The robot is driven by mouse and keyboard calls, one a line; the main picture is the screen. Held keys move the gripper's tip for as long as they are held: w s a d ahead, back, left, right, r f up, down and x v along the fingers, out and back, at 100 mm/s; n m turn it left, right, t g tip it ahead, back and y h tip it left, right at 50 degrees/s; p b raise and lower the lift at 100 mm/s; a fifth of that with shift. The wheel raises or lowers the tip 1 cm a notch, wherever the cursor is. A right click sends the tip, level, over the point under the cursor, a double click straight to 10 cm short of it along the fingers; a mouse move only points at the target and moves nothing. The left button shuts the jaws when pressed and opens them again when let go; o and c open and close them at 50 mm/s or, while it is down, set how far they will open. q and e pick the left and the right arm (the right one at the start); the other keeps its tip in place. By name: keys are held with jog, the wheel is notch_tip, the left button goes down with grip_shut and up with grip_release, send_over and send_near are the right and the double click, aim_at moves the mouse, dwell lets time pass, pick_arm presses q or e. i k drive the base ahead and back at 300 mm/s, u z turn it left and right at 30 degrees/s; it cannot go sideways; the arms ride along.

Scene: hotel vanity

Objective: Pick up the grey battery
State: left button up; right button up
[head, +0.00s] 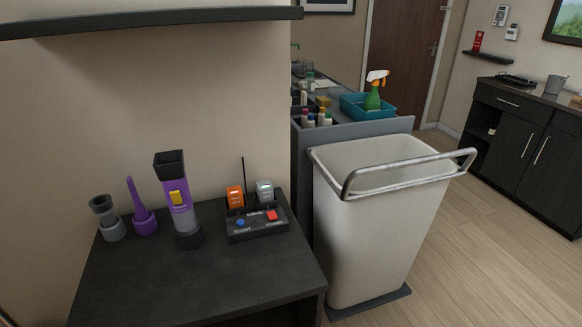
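The grey battery (265,191) stands upright in the right slot of a dark charger (257,226) on the black cabinet. It is next to an orange battery (235,196) in the left slot. The charger's front has a blue button and a red button. Neither of my grippers shows in the head view.
A purple and grey handheld vacuum (180,205), a purple nozzle (143,208) and a grey attachment (107,218) stand left of the charger on the cabinet top (180,283). The cabinet's front is clear. A white bin cart (370,225) stands close on the right. A dark shelf (150,20) juts out above.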

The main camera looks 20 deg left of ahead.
aim_at(264, 190)
jog(key=i, duration=0.85)
jog(key=u, duration=2)
